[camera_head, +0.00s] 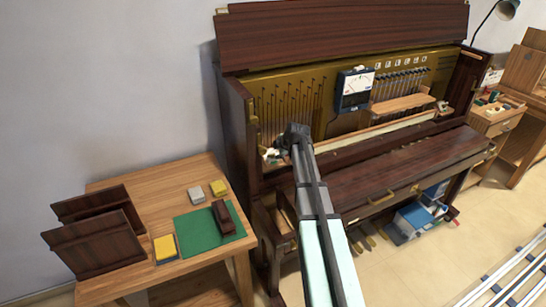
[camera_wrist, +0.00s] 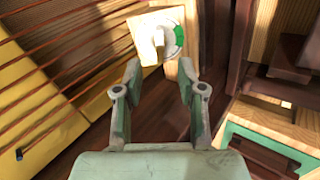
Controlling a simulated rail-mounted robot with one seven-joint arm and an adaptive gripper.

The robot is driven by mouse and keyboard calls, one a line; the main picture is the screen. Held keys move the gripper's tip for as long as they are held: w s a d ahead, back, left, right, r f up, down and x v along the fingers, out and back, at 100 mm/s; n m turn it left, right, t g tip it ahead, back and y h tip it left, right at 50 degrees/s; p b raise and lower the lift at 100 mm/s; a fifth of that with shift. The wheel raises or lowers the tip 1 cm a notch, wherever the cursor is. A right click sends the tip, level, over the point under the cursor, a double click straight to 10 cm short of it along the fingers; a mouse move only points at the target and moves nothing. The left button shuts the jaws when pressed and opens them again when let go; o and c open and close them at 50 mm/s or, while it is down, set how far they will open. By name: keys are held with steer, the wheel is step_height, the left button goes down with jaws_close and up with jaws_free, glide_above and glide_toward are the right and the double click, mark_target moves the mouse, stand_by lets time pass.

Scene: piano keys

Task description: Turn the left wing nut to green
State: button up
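In the wrist view, a cream wing nut (camera_wrist: 153,42) stands up from a round white dial (camera_wrist: 171,25) with a green patch (camera_wrist: 179,37) on its right side. The dial sits on a pale wooden block (camera_wrist: 181,72). My gripper (camera_wrist: 159,70) is open and empty, its two fingers apart just short of the wing nut, which lies roughly in line with the gap. In the head view, my gripper (camera_head: 290,140) is at the left end of the open piano, and my arm hides part of that area. A small whitish part shows left of it (camera_head: 271,154).
Copper strings (camera_wrist: 50,70) run at the left in the wrist view; the dark cabinet side (camera_wrist: 224,45) is close on the right. In the head view, a meter (camera_head: 354,89) stands right of my arm, and a wooden table (camera_head: 190,270) holds panels and a green mat.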

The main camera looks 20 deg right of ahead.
mark_target(274, 155)
steer(key=shift+w+f, duration=0.15)
steer(key=shift+f, duration=0.05)
steer(key=shift+w+f+b, duration=0.25)
steer(key=shift+f+b, duration=0.05)
steer(key=shift+b, duration=0.05)
steer(key=shift+b+x, duration=1.95)
steer(key=shift+x, duration=1.15)
steer(key=shift+s+r, duration=0.45)
steer(key=shift+r, duration=0.05)
jaws_close()
